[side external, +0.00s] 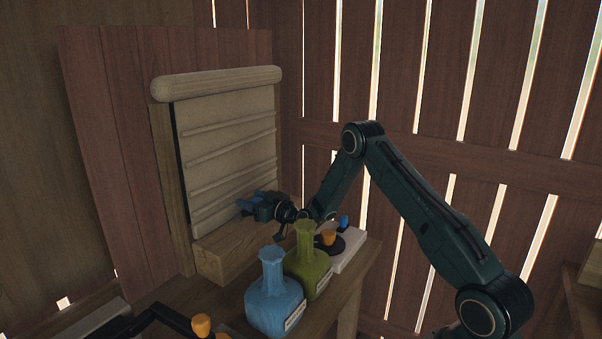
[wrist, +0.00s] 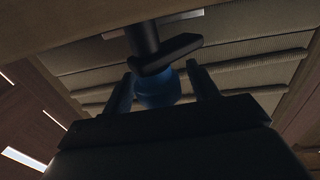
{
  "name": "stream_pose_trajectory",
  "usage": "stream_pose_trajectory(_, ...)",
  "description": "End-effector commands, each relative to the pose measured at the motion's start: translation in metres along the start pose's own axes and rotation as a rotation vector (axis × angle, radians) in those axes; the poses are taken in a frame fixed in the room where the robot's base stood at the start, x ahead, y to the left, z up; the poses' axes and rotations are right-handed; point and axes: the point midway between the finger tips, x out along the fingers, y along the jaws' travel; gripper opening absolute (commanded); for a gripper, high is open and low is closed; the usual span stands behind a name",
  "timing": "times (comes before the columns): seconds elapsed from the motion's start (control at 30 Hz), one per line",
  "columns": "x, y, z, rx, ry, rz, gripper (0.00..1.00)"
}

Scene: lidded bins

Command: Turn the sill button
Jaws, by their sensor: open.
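A blue knob-like part (side external: 247,204) is at the roller shade (side external: 230,150), just above the wooden sill (side external: 240,246). My gripper (side external: 262,208) is beside it, low in front of the shade. In the wrist view a rounded blue part (wrist: 158,92) sits between the two separated fingers of my gripper (wrist: 162,84). I cannot tell whether the fingers touch it. A dark post with a short flat lever (wrist: 167,53) shows just above it, by the sill edge. Which of these parts is the sill button is not clear. The gripper is open.
A blue flask (side external: 273,297) and a green flask (side external: 307,265) stand in front of the sill. An orange knob (side external: 328,238) on a dark disc and a blue peg (side external: 344,222) are on a white box right of them. Another orange knob (side external: 201,325) is at the front left.

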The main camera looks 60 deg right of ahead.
Motion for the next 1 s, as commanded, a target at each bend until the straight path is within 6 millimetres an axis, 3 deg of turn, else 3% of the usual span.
stream_pose_trajectory(0.27,-0.01,0.001,0.0,0.002,-0.002,0.001,0.59)
stream_pose_trajectory(0.5,-0.03,0.001,0.0,0.003,-0.001,0.003,0.59)
stream_pose_trajectory(1.0,-0.03,0.0,-0.059,0.0,0.002,0.0,0.59)
